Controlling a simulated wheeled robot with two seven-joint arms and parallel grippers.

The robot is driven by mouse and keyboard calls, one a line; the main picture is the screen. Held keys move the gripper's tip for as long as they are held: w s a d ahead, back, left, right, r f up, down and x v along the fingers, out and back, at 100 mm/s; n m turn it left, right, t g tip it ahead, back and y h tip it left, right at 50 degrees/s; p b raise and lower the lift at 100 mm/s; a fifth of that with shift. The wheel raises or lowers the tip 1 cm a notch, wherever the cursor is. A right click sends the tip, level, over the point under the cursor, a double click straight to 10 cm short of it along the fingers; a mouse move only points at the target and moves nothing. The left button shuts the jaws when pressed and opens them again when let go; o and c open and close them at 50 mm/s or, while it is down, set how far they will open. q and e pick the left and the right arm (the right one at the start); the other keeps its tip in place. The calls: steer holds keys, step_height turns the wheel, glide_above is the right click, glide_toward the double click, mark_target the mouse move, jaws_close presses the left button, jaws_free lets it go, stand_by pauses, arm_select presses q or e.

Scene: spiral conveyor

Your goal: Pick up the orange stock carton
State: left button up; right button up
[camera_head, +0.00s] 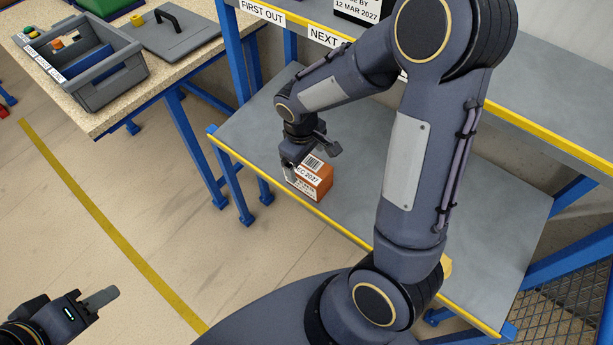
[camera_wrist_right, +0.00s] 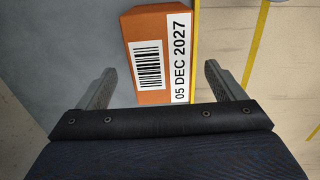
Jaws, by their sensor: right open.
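The orange carton (camera_head: 312,181) sits on the lower grey shelf close to its yellow front edge. It has a white label with a barcode and a date ending in 2077 or 2027. In the right wrist view the carton (camera_wrist_right: 153,85) shows its top label reading 05 DEC 2027. My right gripper (camera_head: 308,155) is above the carton, its fingers spread; in the wrist view the open fingers (camera_wrist_right: 168,88) stand on either side of the carton's near end, with gaps at both sides. My left gripper (camera_head: 95,300) is at the lower left over the floor, empty; its opening is unclear.
The lower shelf (camera_head: 480,215) is otherwise largely clear. A table at the left holds a grey tote (camera_head: 100,90) and a grey lid (camera_head: 165,38). Blue posts support the shelves.

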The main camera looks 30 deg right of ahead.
mark_target(306, 164)
steer(key=f, duration=0.5)
steer(key=shift+w+d, duration=0.1)
steer(key=shift+d, duration=0.1)
steer(key=shift+r, duration=0.1)
steer(key=c, duration=1.2)
steer(key=shift+r, duration=0.15)
steer(key=shift+c, duration=0.2)
steer(key=shift+r, duration=0.25)
step_height(306, 164, up, 2)
steer(key=shift+w+r, duration=0.1)
steer(key=shift+r, duration=0.15)
steer(key=s+a+r, duration=0.7)
steer(key=a+r, duration=0.2)
steer(key=a, duration=0.3)
steer(key=shift+s+r, duration=0.25)
steer(key=shift+r, duration=0.1)
